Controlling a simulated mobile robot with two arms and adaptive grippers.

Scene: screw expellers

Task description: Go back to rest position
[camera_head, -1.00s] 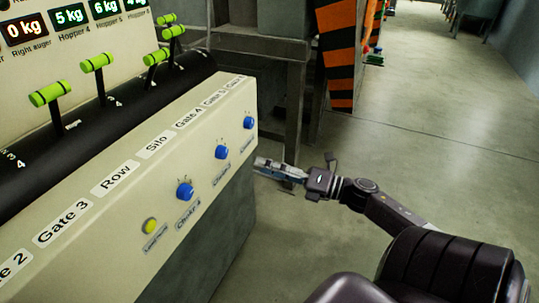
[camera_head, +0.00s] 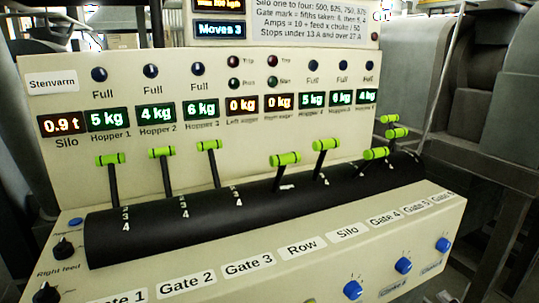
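Neither of my grippers shows in the head view now, so I cannot see whether they are open or shut. The view is filled by a cream control console (camera_head: 60,190) with a black curved lever housing (camera_head: 150,235). Several levers with bright green handles stand up from it, among them one at the left (camera_head: 110,159) and one near the middle (camera_head: 285,159).
Blue knobs (camera_head: 403,265) sit on the console's front face at the lower right. Black knobs (camera_head: 64,248) sit at the lower left. Lit displays (camera_head: 109,119) line the back panel. Dark grey machinery (camera_head: 490,120) stands to the right.

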